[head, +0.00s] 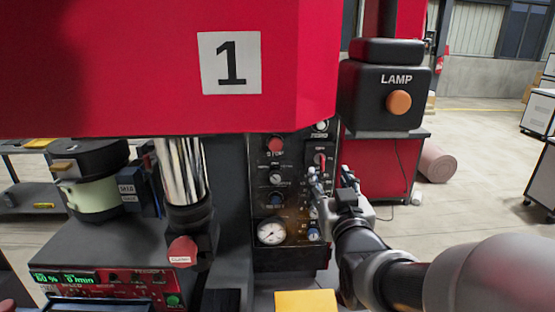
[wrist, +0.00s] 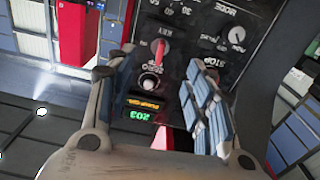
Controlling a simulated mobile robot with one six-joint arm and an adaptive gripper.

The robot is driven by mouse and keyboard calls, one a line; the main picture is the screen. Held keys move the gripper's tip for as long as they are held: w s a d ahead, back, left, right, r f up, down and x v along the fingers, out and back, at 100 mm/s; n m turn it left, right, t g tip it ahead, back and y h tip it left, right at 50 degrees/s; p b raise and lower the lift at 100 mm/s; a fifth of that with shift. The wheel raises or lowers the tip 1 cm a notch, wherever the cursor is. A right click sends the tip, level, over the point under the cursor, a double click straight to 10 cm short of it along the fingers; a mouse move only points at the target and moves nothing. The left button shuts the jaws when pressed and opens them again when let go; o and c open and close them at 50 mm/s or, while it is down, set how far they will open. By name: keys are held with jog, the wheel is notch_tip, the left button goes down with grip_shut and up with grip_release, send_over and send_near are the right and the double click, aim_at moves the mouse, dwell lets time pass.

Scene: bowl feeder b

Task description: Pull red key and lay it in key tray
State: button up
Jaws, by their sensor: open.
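The red key (head: 321,160) stands in a round switch on the black control panel (head: 290,205). In the wrist view, where the panel lettering is upside down, the red key (wrist: 160,49) shows beyond the fingertips, between their lines. My gripper (head: 331,177) is in front of the panel's right side, just below the key in the head view. In the wrist view my gripper (wrist: 150,78) is open, with nothing between its fingers. A yellow flat piece (head: 305,302) at the bottom edge of the head view is cut off; I cannot tell whether it is the key tray.
A red stop button (head: 275,145) and a pressure gauge (head: 271,233) are on the panel. A chrome column with a red clamp knob (head: 182,251) stands left of it. A black lamp box (head: 385,88) stands behind at right. The red housing (head: 130,70) overhangs at upper left.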

aim_at(323, 166)
jog(key=w, duration=0.6)
jog(key=shift+f, duration=0.15)
jog(key=shift+w, duration=0.9)
jog(key=shift+b, duration=1)
jog(key=shift+c, duration=0.4)
grip_shut()
dwell(0.6)
jog(key=shift+s, duration=0.15)
jog(key=shift+s+b, duration=0.95)
jog(key=shift+s, duration=1.95)
